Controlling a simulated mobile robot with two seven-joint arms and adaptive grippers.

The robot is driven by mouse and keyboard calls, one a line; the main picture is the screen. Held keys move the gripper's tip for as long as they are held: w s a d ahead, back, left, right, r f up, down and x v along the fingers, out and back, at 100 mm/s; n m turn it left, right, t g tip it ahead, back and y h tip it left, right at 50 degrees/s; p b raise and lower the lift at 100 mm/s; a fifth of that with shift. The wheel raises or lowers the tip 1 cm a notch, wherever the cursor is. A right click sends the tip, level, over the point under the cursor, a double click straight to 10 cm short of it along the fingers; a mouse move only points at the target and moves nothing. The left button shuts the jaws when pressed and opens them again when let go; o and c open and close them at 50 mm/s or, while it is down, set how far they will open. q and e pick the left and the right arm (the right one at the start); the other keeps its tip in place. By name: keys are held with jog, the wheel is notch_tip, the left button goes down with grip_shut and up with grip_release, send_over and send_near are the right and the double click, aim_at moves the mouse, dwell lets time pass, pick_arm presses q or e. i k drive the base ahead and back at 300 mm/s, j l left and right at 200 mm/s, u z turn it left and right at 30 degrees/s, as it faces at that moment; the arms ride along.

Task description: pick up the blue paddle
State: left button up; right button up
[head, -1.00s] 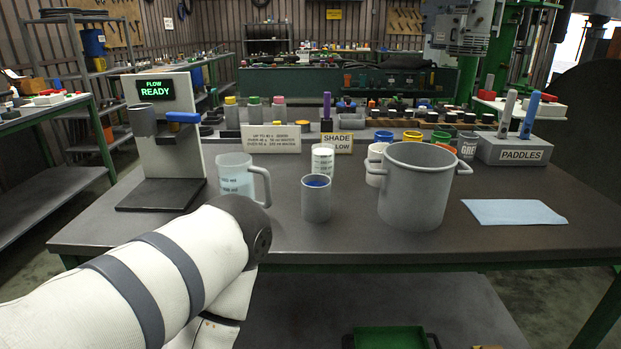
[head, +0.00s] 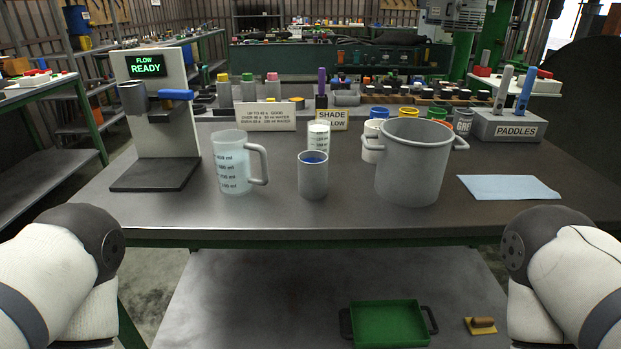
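The blue paddle (head: 525,89) stands upright in the grey holder block labelled PADDLES (head: 488,127) at the right back of the bench. A grey paddle (head: 502,89) stands upright just left of it in the same block. Only the upper part of each paddle shows. My left and right arms show at the lower left and lower right edges of the head view, in front of the bench. Both grippers are out of the picture. Nothing of mine touches the paddles.
A large grey pot (head: 408,165) stands left of the paddle block. A light blue cloth (head: 510,188) lies in front of the block. A jug (head: 231,165), a grey cup with blue contents (head: 313,178) and a dispenser (head: 160,120) stand further left. A green tray (head: 386,322) lies on the lower shelf.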

aim_at(533, 71)
jog(key=l+u, duration=0.2)
jog(key=l, duration=0.2)
jog(key=k+l+u, duration=0.2)
jog(key=l, duration=0.15)
jog(key=l+u, duration=0.2)
jog(key=l, duration=0.2)
jog(key=k+l+u, duration=0.45)
jog(key=l, duration=0.2)
jog(key=i, duration=0.1)
